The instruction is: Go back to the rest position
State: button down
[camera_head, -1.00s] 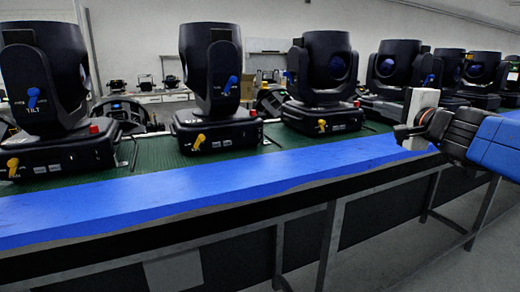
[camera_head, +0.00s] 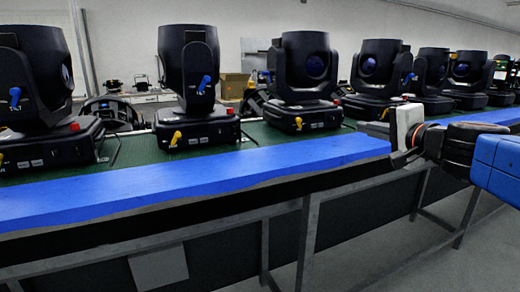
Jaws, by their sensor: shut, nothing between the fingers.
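My gripper (camera_head: 401,158) shows at the right of the head view, at the end of my black and blue arm. It hangs in front of the blue front edge of the bench, apart from the lamps. It is small and partly turned away here; its fingers look closed and I see nothing held.
The long bench has a green top (camera_head: 255,136) and a blue front edge (camera_head: 200,180) on metal legs (camera_head: 307,240). More black lamps stand along it, including a tall one (camera_head: 190,75) and one at far left (camera_head: 38,75). Open floor (camera_head: 345,265) lies in front.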

jog(key=s+a+f+n+g, duration=0.3)
jog(key=s+f+n+g, duration=0.1)
jog(key=s+f, duration=0.4)
jog(key=s+a+f+n+g, duration=0.3)
jog(key=s+f+n, duration=0.15)
jog(key=f, duration=0.55)
jog(key=s+d+f+n+g+h, duration=0.4)
jog(key=s+d+f, duration=0.4)
jog(key=s+f, duration=0.4)
jog(key=shift+s+h, duration=0.25)
jog(key=shift+h, duration=0.15)
jog(key=shift+a+f, duration=0.1)
